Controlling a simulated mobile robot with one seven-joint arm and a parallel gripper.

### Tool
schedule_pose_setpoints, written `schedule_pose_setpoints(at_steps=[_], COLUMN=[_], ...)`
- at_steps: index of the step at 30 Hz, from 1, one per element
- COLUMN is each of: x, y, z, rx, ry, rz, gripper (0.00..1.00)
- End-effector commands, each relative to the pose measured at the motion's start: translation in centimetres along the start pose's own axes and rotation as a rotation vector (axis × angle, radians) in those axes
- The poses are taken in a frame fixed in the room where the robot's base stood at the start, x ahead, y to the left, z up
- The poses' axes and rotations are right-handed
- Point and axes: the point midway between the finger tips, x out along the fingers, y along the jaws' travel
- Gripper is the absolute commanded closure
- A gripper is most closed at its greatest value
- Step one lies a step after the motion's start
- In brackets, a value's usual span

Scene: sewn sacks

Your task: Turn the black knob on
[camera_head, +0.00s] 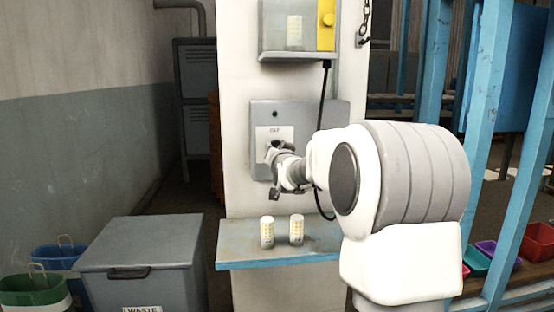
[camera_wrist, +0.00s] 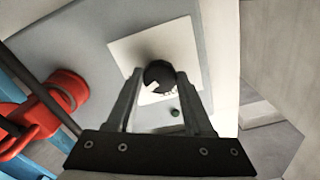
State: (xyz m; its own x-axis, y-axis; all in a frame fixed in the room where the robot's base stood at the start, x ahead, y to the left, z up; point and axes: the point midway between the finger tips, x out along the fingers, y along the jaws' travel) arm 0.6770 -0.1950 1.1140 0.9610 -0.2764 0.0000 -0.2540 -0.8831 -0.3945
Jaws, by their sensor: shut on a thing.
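The black knob (camera_wrist: 158,75) sits on a white square plate in the wrist view, with a pale mark on its face. The plate (camera_head: 262,135) is on a grey wall panel (camera_head: 312,108) in the head view, with small lettering at its top that I cannot read surely. My gripper (camera_wrist: 160,73) is shut on the knob, one finger on each side. In the head view my gripper (camera_head: 273,158) is against the plate and hides the knob. A small dark round spot (camera_head: 275,114) is on the panel above the plate.
A red fitting (camera_wrist: 60,100) juts from the panel in the wrist view. A black cable (camera_head: 323,95) hangs from the upper box (camera_head: 275,30). Two light cylinders (camera_head: 267,232) (camera_head: 296,229) stand on a shelf (camera_head: 280,262) below. A grey waste bin (camera_head: 150,250) stands left.

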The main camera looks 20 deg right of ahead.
Motion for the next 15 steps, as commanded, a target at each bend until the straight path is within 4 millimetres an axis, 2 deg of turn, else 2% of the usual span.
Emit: schedule_pose_setpoints(at_steps=[6, 15], x=[-0.01, 0.0], y=[0.06, 0.02], z=[0.19, 0.05], rx=[0.176, 0.336], ry=[0.003, 0.002], rz=[-0.001, -0.001], gripper=[1.0, 1.0])
